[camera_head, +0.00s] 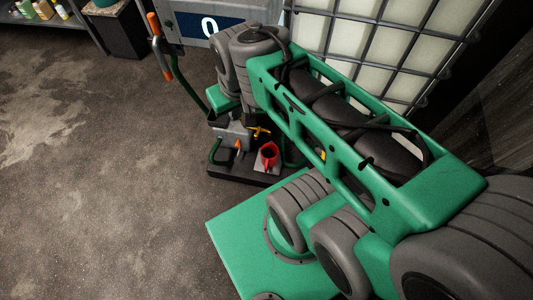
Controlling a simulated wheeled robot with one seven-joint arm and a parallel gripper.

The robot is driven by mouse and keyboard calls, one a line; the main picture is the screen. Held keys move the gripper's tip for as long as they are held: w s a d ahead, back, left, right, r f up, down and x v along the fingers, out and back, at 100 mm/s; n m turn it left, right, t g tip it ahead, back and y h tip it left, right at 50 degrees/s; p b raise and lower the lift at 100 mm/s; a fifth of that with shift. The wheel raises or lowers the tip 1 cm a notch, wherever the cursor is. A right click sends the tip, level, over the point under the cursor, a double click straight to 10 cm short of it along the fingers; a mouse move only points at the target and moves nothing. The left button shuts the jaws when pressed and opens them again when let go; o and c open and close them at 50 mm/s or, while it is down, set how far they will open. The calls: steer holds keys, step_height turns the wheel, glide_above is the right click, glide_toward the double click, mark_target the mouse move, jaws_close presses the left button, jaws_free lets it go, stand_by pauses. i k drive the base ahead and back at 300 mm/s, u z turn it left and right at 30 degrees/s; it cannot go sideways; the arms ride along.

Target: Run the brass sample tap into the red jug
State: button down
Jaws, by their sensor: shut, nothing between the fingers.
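The brass sample tap (260,132) shows as a small yellow shape low on the equipment, just above the red jug. The red jug (268,156) stands upright on a dark low base, its dark mouth facing up. How exactly its mouth lines up with the tap's spout is too small to tell. My arm reaches from the lower right and bends down at its far end. My arm hides part of the equipment.
A grey housing with a blue "0" panel (209,25) stands behind my wrist. An orange-handled lever (160,45) is on its left. A caged white tank (375,45) stands at the back right. A shelf (87,22) is far left. Bare floor (90,190) fills the left.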

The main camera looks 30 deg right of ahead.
mark_target(255, 135)
steer(key=z, duration=0.55)
steer(key=k, duration=1.85)
steer(key=u, duration=0.5)
steer(key=i, duration=0.4)
steer(key=u, duration=0.05)
